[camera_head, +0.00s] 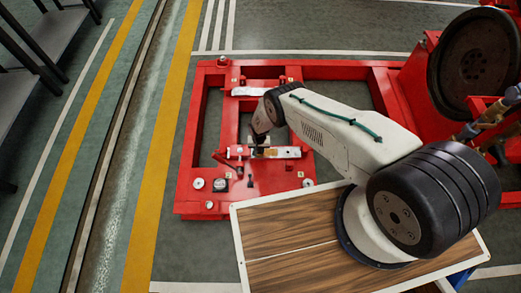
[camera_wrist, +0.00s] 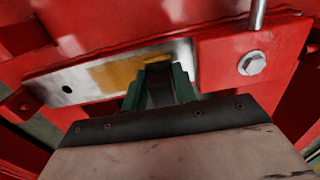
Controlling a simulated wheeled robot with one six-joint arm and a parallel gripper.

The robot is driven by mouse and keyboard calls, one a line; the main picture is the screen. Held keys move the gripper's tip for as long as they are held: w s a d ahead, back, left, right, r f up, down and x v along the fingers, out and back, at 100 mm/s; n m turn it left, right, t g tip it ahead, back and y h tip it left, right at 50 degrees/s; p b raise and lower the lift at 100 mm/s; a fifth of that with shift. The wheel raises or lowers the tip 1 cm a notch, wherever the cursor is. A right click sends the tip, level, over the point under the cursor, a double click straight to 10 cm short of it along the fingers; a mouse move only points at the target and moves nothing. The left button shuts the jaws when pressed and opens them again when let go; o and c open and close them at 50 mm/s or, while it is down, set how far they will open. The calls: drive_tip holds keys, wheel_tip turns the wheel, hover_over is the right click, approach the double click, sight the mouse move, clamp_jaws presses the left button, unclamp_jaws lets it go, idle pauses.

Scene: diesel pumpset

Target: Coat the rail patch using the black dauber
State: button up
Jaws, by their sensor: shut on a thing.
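A bare metal rail plate (camera_wrist: 70,86) lies on the red frame, with a yellow-orange patch (camera_wrist: 117,74) over its middle. The plate also shows in the head view (camera_head: 286,153). My gripper (camera_wrist: 160,84) has greenish fingers and is shut on a dark piece, apparently the black dauber (camera_wrist: 160,92). The dauber's front end is at the patch's right part. I cannot tell whether it touches the plate. In the head view my gripper (camera_head: 260,146) is over the plate's left part, and the dauber cannot be made out.
The red pumpset frame (camera_head: 340,73) has open bays and small fittings. A bolt head (camera_wrist: 251,63) and an upright rod (camera_wrist: 258,14) stand right of the plate. A large dark flywheel (camera_head: 475,52) is at the right.

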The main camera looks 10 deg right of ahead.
drive_tip(key=shift+a, duration=0.4)
drive_tip(key=shift+d, duration=0.1)
drive_tip(key=shift+s+d, duration=0.2)
drive_tip(key=shift+d, duration=0.8)
drive_tip(key=shift+s+d, duration=0.2)
drive_tip(key=shift+d, duration=1.3)
drive_tip(key=shift+s+d+f, duration=0.1)
drive_tip(key=shift+s+d, duration=0.05)
drive_tip(key=shift+d, duration=0.35)
drive_tip(key=shift+s+d+f, duration=0.1)
drive_tip(key=shift+s+d, duration=0.05)
drive_tip(key=shift+d, duration=0.3)
drive_tip(key=shift+s+d+r, duration=0.1)
drive_tip(key=shift+d, duration=0.45)
drive_tip(key=shift+s+d+r, duration=0.1)
drive_tip(key=shift+d, duration=0.45)
drive_tip(key=shift+s+d+f, duration=0.15)
drive_tip(key=shift+s+d, duration=0.05)
drive_tip(key=shift+d, duration=0.7)
